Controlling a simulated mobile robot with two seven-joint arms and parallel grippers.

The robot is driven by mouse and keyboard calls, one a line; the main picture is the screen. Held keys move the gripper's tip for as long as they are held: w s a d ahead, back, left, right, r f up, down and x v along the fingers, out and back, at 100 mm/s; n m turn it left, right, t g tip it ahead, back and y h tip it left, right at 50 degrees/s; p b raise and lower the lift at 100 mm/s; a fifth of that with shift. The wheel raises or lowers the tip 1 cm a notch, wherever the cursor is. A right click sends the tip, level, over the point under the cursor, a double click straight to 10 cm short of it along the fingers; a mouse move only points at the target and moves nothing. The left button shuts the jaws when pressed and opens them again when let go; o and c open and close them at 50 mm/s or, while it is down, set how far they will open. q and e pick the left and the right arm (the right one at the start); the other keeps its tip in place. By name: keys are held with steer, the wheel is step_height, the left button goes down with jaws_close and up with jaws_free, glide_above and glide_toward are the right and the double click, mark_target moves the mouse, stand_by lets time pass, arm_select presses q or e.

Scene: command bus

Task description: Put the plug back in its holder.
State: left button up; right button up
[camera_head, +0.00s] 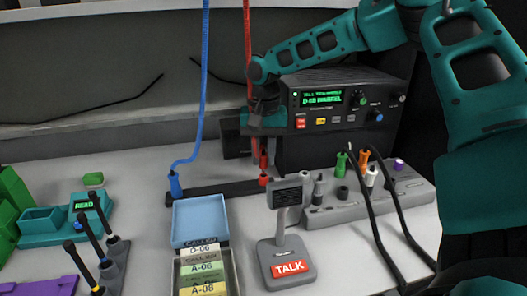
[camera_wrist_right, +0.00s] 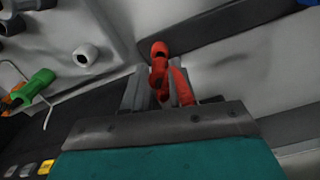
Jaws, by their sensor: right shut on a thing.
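My right gripper (camera_head: 263,138) reaches in from the upper right, in front of the radio's left side. It is shut on the red plug (camera_head: 263,158), whose red cable runs up out of view. The plug also shows between the fingers in the right wrist view (camera_wrist_right: 181,88). Below it, a red holder collar (camera_head: 265,180) sits at the right end of the black holder strip (camera_head: 222,188). In the wrist view, the collar (camera_wrist_right: 159,50) is just beyond the fingertips. Whether plug and collar touch, I cannot tell. My left gripper is not in view.
A blue plug (camera_head: 175,186) stands at the strip's left end. The black radio (camera_head: 336,108) is right of the gripper. A grey jack panel (camera_head: 335,216), a TALK microphone stand (camera_head: 288,258) and a blue tray (camera_head: 200,220) stand in front.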

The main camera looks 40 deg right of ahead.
steer(key=shift+r+p, duration=0.1)
steer(key=shift+p, duration=0.2)
steer(key=shift+p, duration=0.35)
stand_by(0.9)
steer(key=shift+f, duration=0.65)
steer(key=shift+f+b, duration=0.35)
steer(key=shift+f, duration=0.3)
stand_by(1.3)
steer(key=o, duration=0.9)
